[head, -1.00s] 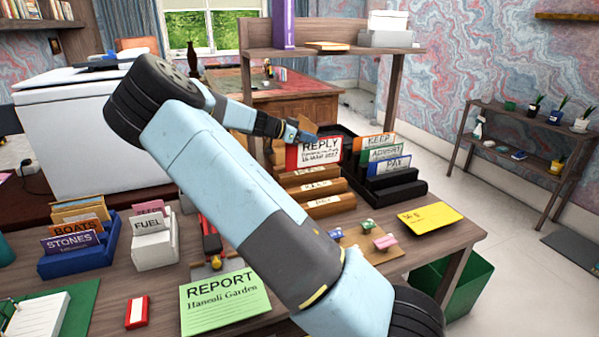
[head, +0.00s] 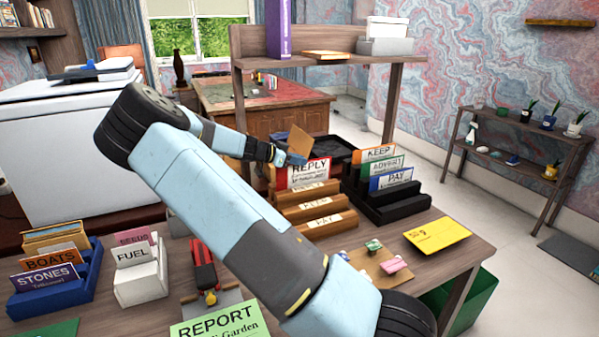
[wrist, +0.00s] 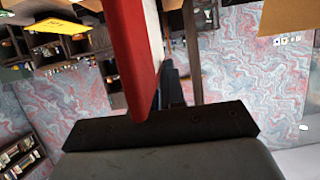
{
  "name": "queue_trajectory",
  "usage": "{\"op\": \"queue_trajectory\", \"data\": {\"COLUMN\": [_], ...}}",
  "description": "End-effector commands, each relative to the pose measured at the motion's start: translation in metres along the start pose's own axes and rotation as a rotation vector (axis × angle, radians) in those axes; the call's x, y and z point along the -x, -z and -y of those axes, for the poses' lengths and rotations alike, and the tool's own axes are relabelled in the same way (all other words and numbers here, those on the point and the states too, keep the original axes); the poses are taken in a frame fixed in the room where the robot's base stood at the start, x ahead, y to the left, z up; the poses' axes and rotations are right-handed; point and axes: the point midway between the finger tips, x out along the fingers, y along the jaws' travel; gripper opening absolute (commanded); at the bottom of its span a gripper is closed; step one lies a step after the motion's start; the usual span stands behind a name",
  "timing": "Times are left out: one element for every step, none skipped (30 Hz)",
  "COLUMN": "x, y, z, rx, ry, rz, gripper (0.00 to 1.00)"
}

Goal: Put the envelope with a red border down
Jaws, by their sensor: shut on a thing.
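The envelope with a red border (head: 308,172) reads REPLY in the head view. It stands roughly upright at the back of the wooden letter rack (head: 327,229), its lower edge hidden behind the rack. I cannot tell whether it sits in a slot or touches the rack. My gripper (head: 296,158) is at its upper left, shut on it. In the wrist view the envelope shows nearly edge-on as a red and white sheet (wrist: 143,60) rising from the jaws.
A black rack (head: 397,205) with KEEP, ADVERT and PAY cards stands close to the right. A shelf (head: 330,60) rises above and behind. A yellow envelope (head: 437,235) lies at the desk's right. The blue rack (head: 60,290) and white rack (head: 140,285) stand left.

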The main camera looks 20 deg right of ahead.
Motion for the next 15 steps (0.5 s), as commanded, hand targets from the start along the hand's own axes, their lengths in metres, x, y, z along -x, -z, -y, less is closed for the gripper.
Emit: {"op": "queue_trajectory", "data": {"x": [-0.001, -0.002, -0.003, -0.004, -0.005, -0.007, -0.009, -0.011, -0.013, -0.013, -0.014, -0.014, -0.015, -0.014, -0.014], "y": [-0.003, -0.005, -0.008, -0.011, -0.014, -0.019, -0.023, -0.027, -0.031, -0.033, -0.035, -0.036, -0.036, -0.036, -0.036], "z": [0.000, 0.000, 0.000, 0.000, -0.001, -0.001, -0.001, -0.001, -0.001, -0.001, -0.001, -0.001, -0.001, -0.001, -0.001], "rx": [0.000, 0.000, 0.001, 0.001, 0.002, 0.002, 0.002, 0.002, 0.002, 0.001, 0.000, -0.001, -0.001, -0.001, -0.001], "ry": [0.000, 0.000, 0.000, 0.000, 0.000, -0.001, -0.001, -0.001, -0.001, -0.001, 0.000, 0.000, 0.000, 0.000, 0.000], "rz": [-0.001, 0.000, 0.000, 0.000, 0.000, 0.000, -0.001, -0.001, -0.001, -0.001, 0.000, 0.000, 0.001, 0.001, 0.001], "gripper": [0.00, 0.00, 0.00, 0.00, 0.00, 0.00, 0.00, 0.00, 0.00, 0.00, 0.00, 0.00, 0.00, 0.00, 0.00]}}
